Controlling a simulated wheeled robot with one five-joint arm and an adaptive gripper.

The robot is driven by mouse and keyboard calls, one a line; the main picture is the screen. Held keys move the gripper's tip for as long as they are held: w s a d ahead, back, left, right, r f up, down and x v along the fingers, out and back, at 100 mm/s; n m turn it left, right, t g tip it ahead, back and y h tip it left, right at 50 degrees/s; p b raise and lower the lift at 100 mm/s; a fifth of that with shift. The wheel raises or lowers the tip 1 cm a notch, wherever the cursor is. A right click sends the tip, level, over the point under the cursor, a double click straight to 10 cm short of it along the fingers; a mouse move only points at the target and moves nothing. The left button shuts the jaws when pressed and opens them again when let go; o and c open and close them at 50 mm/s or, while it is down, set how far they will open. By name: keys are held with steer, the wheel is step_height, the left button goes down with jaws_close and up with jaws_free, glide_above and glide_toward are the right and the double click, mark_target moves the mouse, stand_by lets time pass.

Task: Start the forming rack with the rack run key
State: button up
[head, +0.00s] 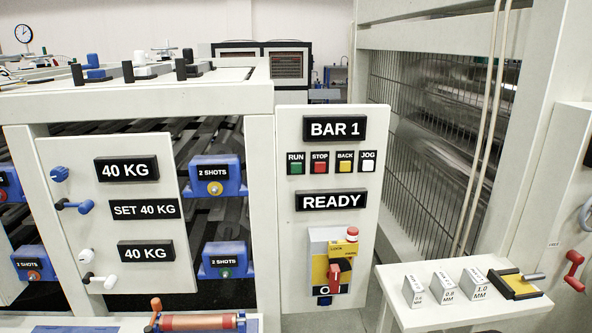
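The green run key (296,168) sits under a small black RUN label on the white control panel (345,240). It is the leftmost of the keys in a row. To its right are the red stop key (320,168), the yellow back key (345,167) and the white jog key (368,167). A BAR 1 plate (335,129) is above the row and a READY plate (331,201) is below it. My gripper is not in view, so its state and distance from the key do not show.
Low on the panel is a yellow lock plate (321,278) with a red handle. A white shelf (400,308) with metal blocks juts out at lower right. A red-and-blue tool (195,322) lies at the bottom edge. A panel with 40 KG plates (110,215) stands left.

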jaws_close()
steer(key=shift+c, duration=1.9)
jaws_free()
